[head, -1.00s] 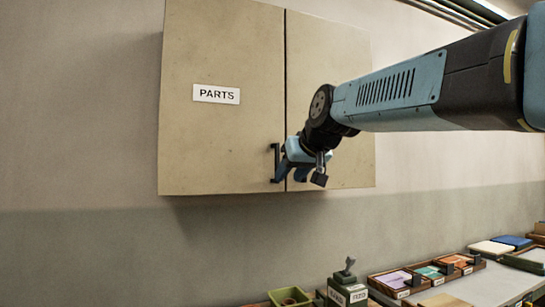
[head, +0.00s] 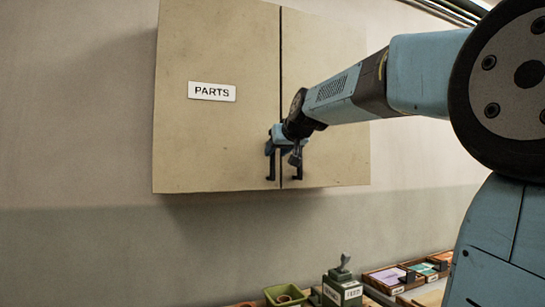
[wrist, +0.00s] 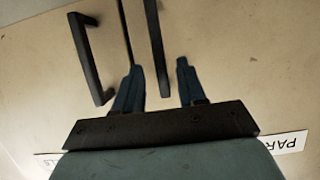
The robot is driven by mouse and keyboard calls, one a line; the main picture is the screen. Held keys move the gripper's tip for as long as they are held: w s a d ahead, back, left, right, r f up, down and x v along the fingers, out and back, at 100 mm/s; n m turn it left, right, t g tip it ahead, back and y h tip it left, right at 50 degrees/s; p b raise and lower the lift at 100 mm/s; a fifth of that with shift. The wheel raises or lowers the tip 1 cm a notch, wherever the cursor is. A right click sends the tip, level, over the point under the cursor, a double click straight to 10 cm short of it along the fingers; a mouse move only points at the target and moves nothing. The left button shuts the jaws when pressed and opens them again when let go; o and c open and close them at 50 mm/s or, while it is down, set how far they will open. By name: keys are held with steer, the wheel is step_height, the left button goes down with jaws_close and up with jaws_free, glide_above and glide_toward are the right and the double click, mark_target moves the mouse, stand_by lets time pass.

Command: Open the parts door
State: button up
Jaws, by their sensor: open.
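The parts door (head: 215,130) is the left door of a tan wall cabinet and carries a white PARTS label (head: 211,91). It looks shut, level with the right door. Its dark bar handle (head: 271,168) is by the seam at the lower right corner. My gripper (head: 276,143) is at the upper part of this handle. In the wrist view, where the label is upside down, my open fingers (wrist: 159,66) lie either side of the parts door's handle (wrist: 155,35). I cannot tell whether either finger touches it.
The right door (head: 325,85) has its own dark handle (head: 298,170), close beside the parts door's handle; it also shows in the wrist view (wrist: 88,60). Below the cabinet are a green bin (head: 286,296), a green stamp-like device (head: 342,285) and trays (head: 385,277). The wall left is clear.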

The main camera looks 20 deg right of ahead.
mark_target(273, 154)
steer(key=shift+x, duration=2.05)
jaws_close()
